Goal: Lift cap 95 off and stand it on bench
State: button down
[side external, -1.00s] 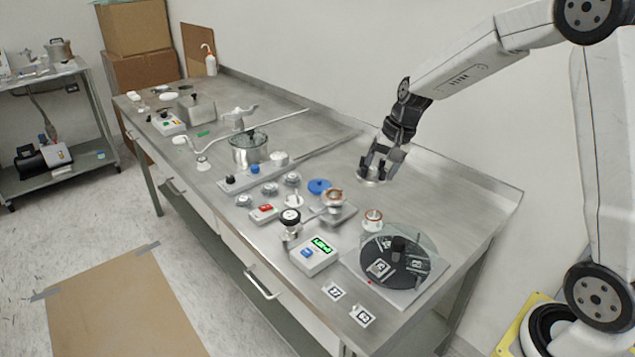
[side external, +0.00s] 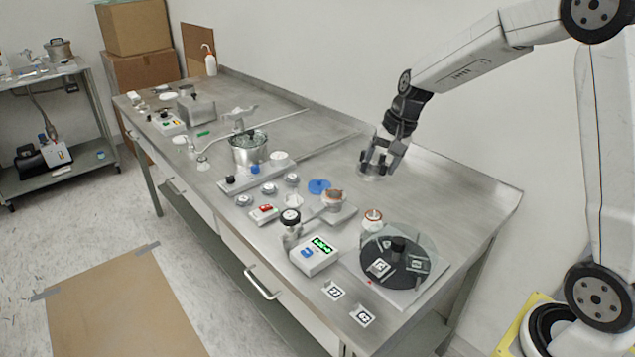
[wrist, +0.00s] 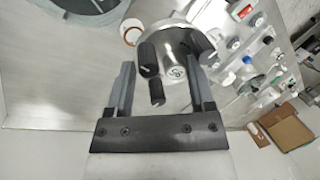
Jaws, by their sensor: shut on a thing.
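The cap (wrist: 176,72) is a silver round piece with dark lobes around it. A small printed tag on its top is blurred, and I cannot read the number surely. My gripper (wrist: 160,70) is shut on it, with a finger on either side. In the side view my gripper (side external: 376,158) points down at the rear right of the steel bench (side external: 440,192). A pale round shape shows under the fingers there. I cannot tell how far the cap is from the bench surface.
A dark disc under a clear cover (side external: 398,262) stands at the front right. A white jar with a reddish ring (side external: 372,218) is just behind it. A green-lit meter (side external: 315,255), a blue disc (side external: 319,186) and a metal pot (side external: 249,150) lie leftward. Bench right of my gripper is clear.

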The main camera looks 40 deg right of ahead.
jog(key=shift+r, duration=0.85)
jog(key=s+a+f+n+g, duration=0.1)
jog(key=s+a+f+n, duration=0.3)
jog(key=s+f, duration=0.4)
jog(key=shift+s+a+f+n+g+h, duration=0.35)
jog(key=shift+s+a+n+h, duration=0.1)
jog(key=shift+s, duration=0.25)
jog(key=shift+w, duration=0.1)
jog(key=w+f, duration=0.1)
jog(key=w, duration=0.2)
jog(key=w+f, duration=0.1)
jog(key=w, duration=0.1)
jog(key=w+f, duration=0.2)
jog(key=w, duration=0.1)
jog(key=shift+w+d, duration=0.3)
jog(key=shift+d, duration=0.1)
jog(key=w+f, duration=0.1)
jog(key=f, duration=0.1)
jog(key=w+f, duration=0.2)
jog(key=shift+w+d, duration=0.2)
jog(key=shift+w+f, duration=0.65)
